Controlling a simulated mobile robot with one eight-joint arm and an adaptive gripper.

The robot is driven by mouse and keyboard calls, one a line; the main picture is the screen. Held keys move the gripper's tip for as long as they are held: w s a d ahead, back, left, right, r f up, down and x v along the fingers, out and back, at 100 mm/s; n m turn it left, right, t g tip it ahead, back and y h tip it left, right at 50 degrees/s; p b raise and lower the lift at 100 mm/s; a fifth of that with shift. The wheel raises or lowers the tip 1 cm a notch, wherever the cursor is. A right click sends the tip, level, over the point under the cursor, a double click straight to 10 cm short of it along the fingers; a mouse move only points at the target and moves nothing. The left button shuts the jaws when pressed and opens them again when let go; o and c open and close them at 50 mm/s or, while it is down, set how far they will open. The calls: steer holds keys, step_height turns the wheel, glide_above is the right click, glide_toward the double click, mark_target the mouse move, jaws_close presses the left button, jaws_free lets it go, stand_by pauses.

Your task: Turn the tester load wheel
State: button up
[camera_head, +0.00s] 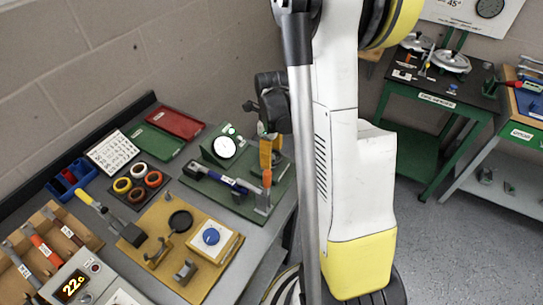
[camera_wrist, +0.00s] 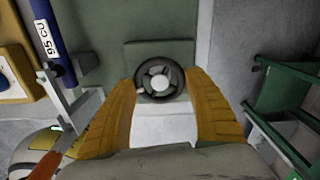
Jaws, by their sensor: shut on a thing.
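The tester is a green base (camera_head: 222,190) with a white dial gauge (camera_head: 224,147) and a blue cable piece lying across it, in the head view. The load wheel (camera_wrist: 160,80) is a dark ring with spokes and a pale hub, in the wrist view. My gripper (camera_wrist: 163,84) has its two orange fingers on either side of the wheel, shut on its rim. In the head view my gripper (camera_head: 270,152) is at the right end of the tester. The wheel is hidden there behind my gripper.
The blue cable piece (camera_wrist: 46,28) marked "95 CU" lies at upper left in the wrist view. An orange-handled lever (camera_head: 266,180) stands close to my gripper. A yellow board (camera_head: 165,240) lies in front of the tester. Green tables (camera_head: 430,100) stand at the right, across open floor.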

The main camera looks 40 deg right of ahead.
steer(key=n+b, duration=0.1)
steer(key=n, duration=0.5)
steer(key=shift+b, duration=0.4)
steer(key=n+b, duration=0.1)
steer(key=n, duration=0.5)
steer(key=shift+n, duration=0.4)
steer(key=n+b, duration=0.1)
steer(key=n, duration=1.1)
steer(key=shift+n+b, duration=0.35)
steer(key=shift+n, duration=0.05)
steer(key=n, duration=1.2)
steer(key=shift+n+b, duration=0.3)
steer(key=n, duration=1.2)
